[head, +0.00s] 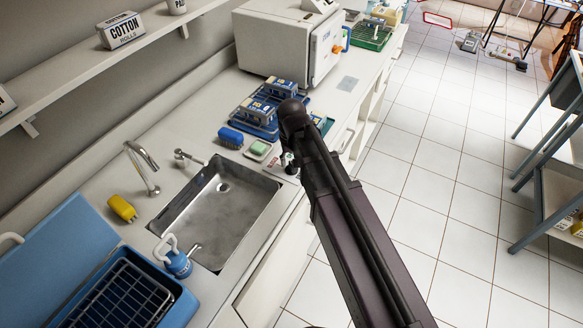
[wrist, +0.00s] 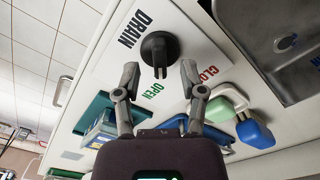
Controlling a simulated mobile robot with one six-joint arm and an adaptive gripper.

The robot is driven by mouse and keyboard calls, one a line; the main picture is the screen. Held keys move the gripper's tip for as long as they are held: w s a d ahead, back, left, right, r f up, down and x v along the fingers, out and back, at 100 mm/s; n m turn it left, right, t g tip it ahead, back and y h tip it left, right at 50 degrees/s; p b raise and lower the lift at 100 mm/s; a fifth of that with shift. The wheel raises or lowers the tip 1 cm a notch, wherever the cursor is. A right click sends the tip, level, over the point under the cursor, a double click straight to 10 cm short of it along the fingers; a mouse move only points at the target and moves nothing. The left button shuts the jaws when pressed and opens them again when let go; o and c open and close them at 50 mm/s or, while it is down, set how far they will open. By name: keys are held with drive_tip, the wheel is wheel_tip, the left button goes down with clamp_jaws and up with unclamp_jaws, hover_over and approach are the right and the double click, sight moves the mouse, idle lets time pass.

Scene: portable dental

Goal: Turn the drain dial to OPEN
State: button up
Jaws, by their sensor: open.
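The drain dial (wrist: 159,47) is a round black knob with a narrow grip on a white plate (wrist: 108,62) lettered DRAIN, OPEN and CLOSED. In the wrist view, the lower end of its grip points down between my fingers, near the OPEN lettering; I cannot tell its exact setting. My gripper (wrist: 160,74) is open, with one finger on each side of the lower end of the dial and visible gaps to both.
A green soap in a dish (head: 258,149) and a blue brush (head: 230,137) lie close to the plate. Blue trays with boxes (head: 262,115) stand behind.

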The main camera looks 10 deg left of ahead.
drive_tip(key=shift+f+b, duration=0.5)
drive_tip(key=shift+f, duration=0.2)
clamp_jaws()
